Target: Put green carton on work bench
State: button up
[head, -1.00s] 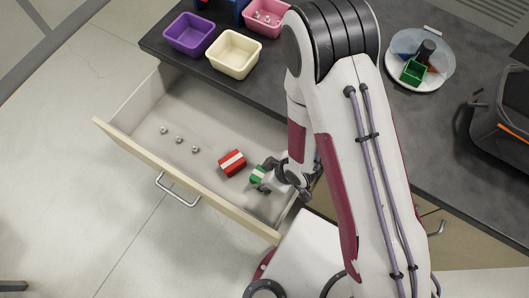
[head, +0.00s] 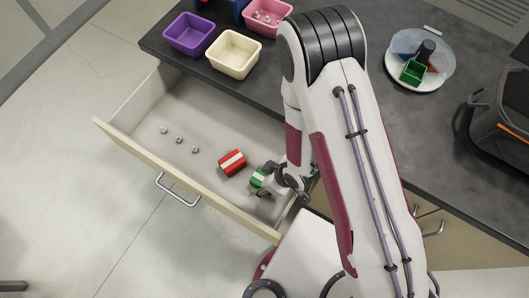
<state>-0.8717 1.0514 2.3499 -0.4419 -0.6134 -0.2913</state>
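The green carton (head: 258,177), green with a white band, is in the open drawer (head: 140,110), right of the red carton. My gripper (head: 266,180) is down in the drawer at the green carton, with fingers beside it. My arm and wrist hide part of the carton and of the fingers. I cannot tell whether the fingers press on it. The work bench (head: 265,88) is the dark grey top behind and above the drawer.
A red carton (head: 232,163) with a white band and several small metal nuts (head: 179,140) lie in the drawer. Purple (head: 189,34), cream (head: 233,54) and pink (head: 268,16) bins stand on the bench. A round divided tray (head: 420,60) and a dark bag (head: 500,118) are at right.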

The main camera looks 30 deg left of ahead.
jog(key=shift+r, duration=0.2)
dwell(0.3)
jog(key=shift+v, duration=1.15)
jog(key=shift+w+d+r, duration=0.15)
jog(key=shift+r, duration=0.5)
jog(key=shift+w+d+r, duration=0.15)
jog(key=shift+r, duration=0.55)
jog(key=shift+v, duration=1.25)
jog(key=shift+o, duration=0.6)
